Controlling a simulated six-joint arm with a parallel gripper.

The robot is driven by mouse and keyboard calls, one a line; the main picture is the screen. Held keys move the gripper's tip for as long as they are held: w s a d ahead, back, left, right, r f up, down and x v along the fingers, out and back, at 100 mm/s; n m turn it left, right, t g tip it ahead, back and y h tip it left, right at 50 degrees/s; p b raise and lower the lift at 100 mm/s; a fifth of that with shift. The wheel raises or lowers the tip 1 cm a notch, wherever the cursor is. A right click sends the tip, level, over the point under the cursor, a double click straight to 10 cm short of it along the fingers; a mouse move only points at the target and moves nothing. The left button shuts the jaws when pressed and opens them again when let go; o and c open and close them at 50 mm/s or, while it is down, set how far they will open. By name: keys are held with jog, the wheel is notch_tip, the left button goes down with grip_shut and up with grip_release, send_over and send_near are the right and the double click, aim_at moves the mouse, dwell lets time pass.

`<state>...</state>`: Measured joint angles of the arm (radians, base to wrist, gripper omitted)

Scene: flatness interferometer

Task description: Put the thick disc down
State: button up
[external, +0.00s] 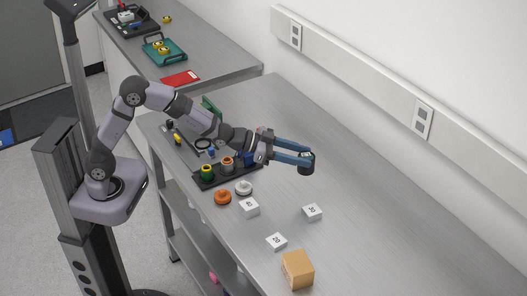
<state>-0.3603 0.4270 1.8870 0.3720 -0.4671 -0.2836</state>
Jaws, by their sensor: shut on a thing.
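My gripper (306,157) has blue fingers and reaches out to the right over the bench. It is shut on a dark, thick disc (306,169). The disc looks held above the bench top (380,225), though one view does not show the height well. Part of the disc is hidden by the fingers.
White numbered blocks stand below the gripper: one (249,208) at left, one (312,212) at right, one (277,242) nearer. A cardboard box (298,270), an orange knob (223,197), a white knob (243,187) and a black rack (205,184) are nearby. The bench's right side is clear.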

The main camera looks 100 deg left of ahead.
jog(key=shift+d+f, duration=0.3)
jog(key=shift+d, duration=0.05)
jog(key=p, duration=0.2)
send_over(298, 197)
jog(key=shift+f, duration=5)
jog(key=shift+f, duration=0.2)
jog(key=o, duration=1.3)
jog(key=shift+s, duration=0.1)
jog(key=shift+c, duration=0.2)
